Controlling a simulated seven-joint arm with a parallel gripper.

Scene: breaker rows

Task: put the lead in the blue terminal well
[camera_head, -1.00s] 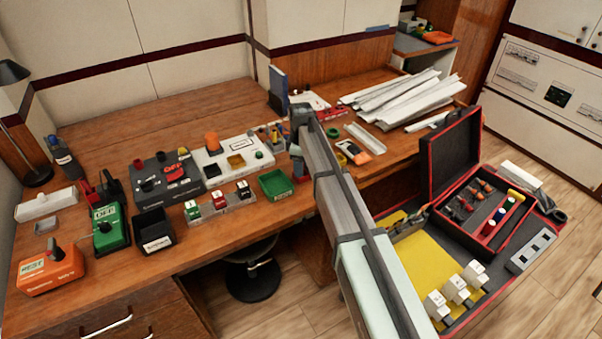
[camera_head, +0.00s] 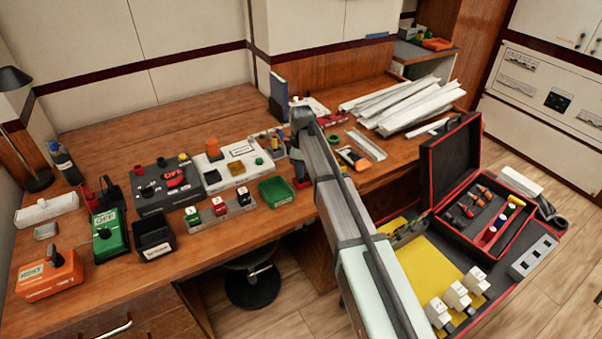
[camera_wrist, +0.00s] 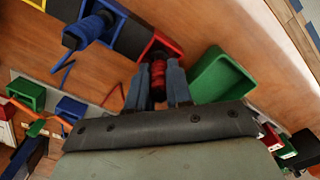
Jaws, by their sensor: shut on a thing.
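My gripper (camera_wrist: 157,82) is shut on a red ribbed lead (camera_wrist: 158,74) in the wrist view. The lead's far end is at the mouth of a red well (camera_wrist: 178,46); I cannot tell whether it is inside or just above. A blue well (camera_wrist: 117,18) stands to the upper left, with a dark blue ribbed piece (camera_wrist: 82,33) in or over it. In the head view my gripper (camera_head: 299,165) is at the bench's front, mostly hidden by my arm.
A green bin (camera_head: 277,190) stands close beside my gripper. An open red-edged case (camera_head: 467,205) and a yellow mat (camera_head: 420,270) are at the right.

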